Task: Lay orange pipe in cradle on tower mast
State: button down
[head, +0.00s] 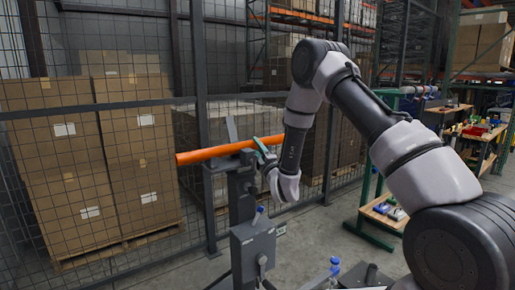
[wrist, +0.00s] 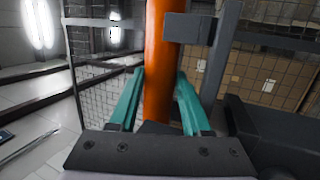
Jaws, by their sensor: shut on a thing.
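The orange pipe (head: 208,152) lies nearly level in the head view, its right end near the forearm. My gripper (head: 264,148) has teal fingers shut on the pipe near that right end. In the wrist view the pipe (wrist: 158,60) runs up between the two fingers of my gripper (wrist: 157,98). The grey tower mast (head: 242,200) stands left of my gripper. I cannot tell whether the pipe rests on the cradle's bottom.
A wire mesh fence (head: 202,100) stands close behind the mast. Stacked cardboard boxes (head: 65,150) are beyond it. A grey box (head: 253,243) is fixed low on the mast. A green-framed workbench (head: 383,212) is at right, with open floor between.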

jog(key=shift+c, duration=1.4)
grip_release()
jog(key=shift+s+a+f+g, duration=0.3)
jog(key=shift+s+a+f, duration=0.15)
jog(key=shift+a+f, duration=0.3)
jog(key=shift+s+d+f, duration=0.2)
jog(key=shift+d+f, duration=0.05)
jog(key=d+r+v, duration=0.1)
jog(key=v, duration=0.8)
jog(key=w+d+r+m+g+h, duration=0.3)
jog(key=d+r+m+h, duration=0.5)
jog(key=d+r+m, duration=0.95)
jog(key=s+r+m+g, duration=0.2)
jog(key=s+m+g, duration=0.1)
jog(key=s, duration=0.7)
jog(key=s+d+r+m+g, duration=0.1)
jog(key=s+r+m+g, duration=0.1)
jog(key=s, duration=0.9)
jog(key=s+d+r+m+g, duration=0.1)
jog(key=s+m+g, duration=0.3)
jog(key=s, duration=0.7)
jog(key=shift+s+d+r+y, duration=0.2)
jog(key=shift+s+r+y, duration=0.05)
jog(key=shift+r+y, duration=0.15)
